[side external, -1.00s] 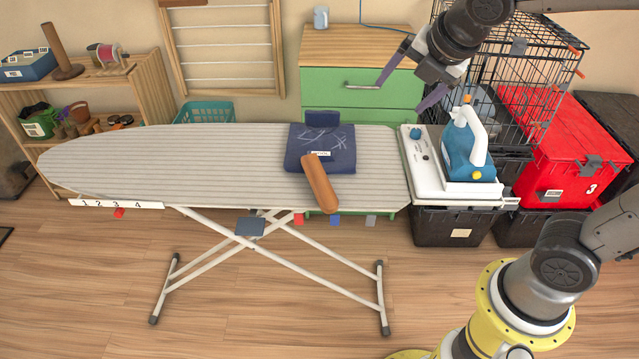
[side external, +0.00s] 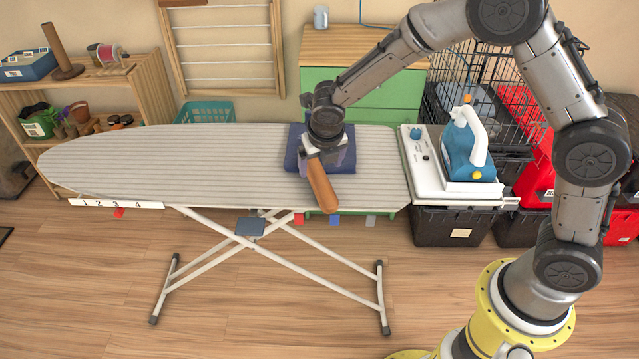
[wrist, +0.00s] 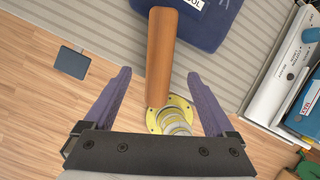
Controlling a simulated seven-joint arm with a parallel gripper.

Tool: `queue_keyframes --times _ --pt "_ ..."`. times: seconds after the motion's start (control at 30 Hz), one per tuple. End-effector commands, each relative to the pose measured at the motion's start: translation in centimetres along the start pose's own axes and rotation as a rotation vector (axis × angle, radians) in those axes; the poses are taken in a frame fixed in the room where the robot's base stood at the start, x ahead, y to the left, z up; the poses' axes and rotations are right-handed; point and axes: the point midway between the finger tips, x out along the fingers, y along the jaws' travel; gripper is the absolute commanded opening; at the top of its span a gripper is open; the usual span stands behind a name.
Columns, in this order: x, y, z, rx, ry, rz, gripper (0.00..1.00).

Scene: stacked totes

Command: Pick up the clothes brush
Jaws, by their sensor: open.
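The clothes brush (side external: 321,184) has a long brown wooden body. It lies partly on a folded dark blue cloth (side external: 343,164) on the ironing board, and its near end reaches the board's front edge. My gripper (side external: 318,157) is over the cloth and hides the brush's far end in the side view. In the wrist view my gripper (wrist: 159,75) is open, with one purple finger on each side of the brush (wrist: 161,60). The fingers are apart from the wood. How far they are above it I cannot tell.
The striped ironing board (side external: 200,160) is clear to the left. At its right end stands a blue and white iron (side external: 468,150) on a white station (side external: 430,165). Black and red totes (side external: 548,155) and a wire cage (side external: 470,70) stand farther right. A green drawer cabinet (side external: 390,105) is behind.

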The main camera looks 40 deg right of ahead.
Motion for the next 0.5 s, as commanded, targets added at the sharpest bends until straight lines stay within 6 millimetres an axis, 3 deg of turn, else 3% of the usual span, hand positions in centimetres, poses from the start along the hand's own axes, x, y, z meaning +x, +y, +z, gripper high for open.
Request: queue_keyframes --times 0.1,0.37,0.5 --pt "1.7 0.0 0.0 0.001 0.001 -0.002 0.90" --pt "3.5 0.0 -0.1 0.002 0.001 -0.001 0.90" --pt "5.6 0.0 -0.1 0.002 0.002 -0.002 0.90"
